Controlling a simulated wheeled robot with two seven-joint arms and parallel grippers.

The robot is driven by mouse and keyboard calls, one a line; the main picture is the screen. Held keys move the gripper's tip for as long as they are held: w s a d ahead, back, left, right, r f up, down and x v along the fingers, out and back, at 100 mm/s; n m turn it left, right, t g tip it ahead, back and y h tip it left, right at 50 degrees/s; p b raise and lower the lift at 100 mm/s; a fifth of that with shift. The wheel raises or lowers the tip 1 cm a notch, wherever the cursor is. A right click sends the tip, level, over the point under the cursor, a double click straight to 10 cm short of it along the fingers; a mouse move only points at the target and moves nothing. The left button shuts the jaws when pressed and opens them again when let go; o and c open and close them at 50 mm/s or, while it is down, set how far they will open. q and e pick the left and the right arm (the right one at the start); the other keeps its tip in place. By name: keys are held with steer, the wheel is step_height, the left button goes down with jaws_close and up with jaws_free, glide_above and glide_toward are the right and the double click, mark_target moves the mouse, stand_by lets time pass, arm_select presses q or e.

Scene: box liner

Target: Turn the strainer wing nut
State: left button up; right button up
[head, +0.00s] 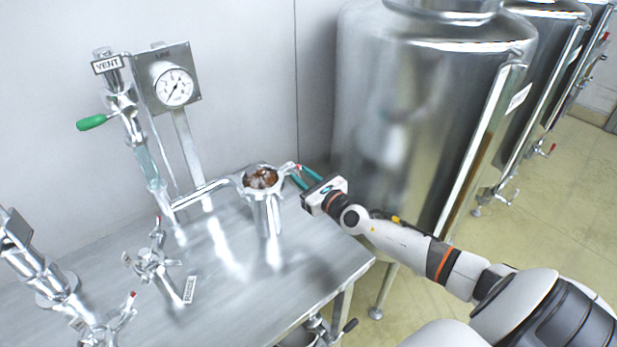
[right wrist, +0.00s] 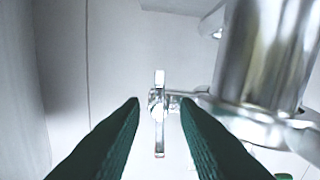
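The strainer (head: 268,215) is a shiny metal cylinder on the steel table, its top open with brown and whitish matter (head: 261,179) inside. Its metal body shows upside down or tilted at the right of the right wrist view (right wrist: 265,55). The wing nut (right wrist: 158,112) is a small metal bar with a reddish end, on a short stem at the strainer's side. My right gripper (head: 297,174) is at the strainer's right side. Its two green fingers are open, with the wing nut showing in the gap between the tips (right wrist: 160,103), apart from both. My left gripper is out of view.
The steel table (head: 235,290) carries a pressure gauge (head: 174,84), a green-handled vent valve (head: 92,122) and a rinse valve (head: 155,262) left of the strainer. A large steel tank (head: 400,120) stands close behind my right arm.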

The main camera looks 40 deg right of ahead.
steer(key=s+b, duration=0.2)
steer(key=s, duration=1)
steer(key=shift+d, duration=0.45)
